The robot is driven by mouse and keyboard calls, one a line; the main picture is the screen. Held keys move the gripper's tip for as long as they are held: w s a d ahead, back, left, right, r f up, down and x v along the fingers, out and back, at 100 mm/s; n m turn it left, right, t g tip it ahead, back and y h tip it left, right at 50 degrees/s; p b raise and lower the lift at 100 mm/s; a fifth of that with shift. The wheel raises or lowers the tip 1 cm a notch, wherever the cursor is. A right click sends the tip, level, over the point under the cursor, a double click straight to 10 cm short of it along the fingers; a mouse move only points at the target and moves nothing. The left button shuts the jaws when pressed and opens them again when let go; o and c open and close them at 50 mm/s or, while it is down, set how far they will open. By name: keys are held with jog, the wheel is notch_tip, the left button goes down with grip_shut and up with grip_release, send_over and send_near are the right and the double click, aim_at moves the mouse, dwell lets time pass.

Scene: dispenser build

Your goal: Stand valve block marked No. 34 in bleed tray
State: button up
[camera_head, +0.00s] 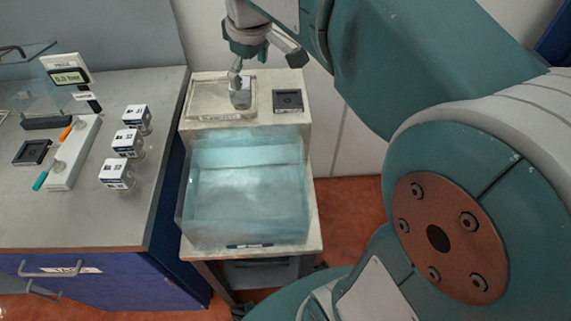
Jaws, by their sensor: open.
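My gripper (238,80) is at the top middle, pointing down over a shallow beige tray (203,113) on the stand's raised back part. A small grey block (241,99) is in that tray, right at my fingertips. The fingers partly cover it; I cannot tell whether they touch it, and no number is readable on it. Three white-topped blocks with dark printed labels stand in a row on the left counter: the far one (137,114), the middle one (127,138) and the near one (117,170). Their numbers are too small to read surely.
A large clear bluish tank (245,205) stands in front of the shallow tray. A black square fixture (288,101) is right of the tray. The counter (95,225) holds a gauge (68,77), a white manifold with orange and teal handles (73,155), and another black fixture (32,152).

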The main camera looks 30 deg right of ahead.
jog(key=s+a+f+m+t, duration=0.1)
jog(key=s+f+m, duration=0.5)
jog(key=s, duration=1.1)
jog(key=shift+s+a+f+t, duration=0.2)
jog(key=shift+s+f+t, duration=0.05)
jog(key=shift+f+t, duration=0.6)
jog(key=shift+s, duration=0.1)
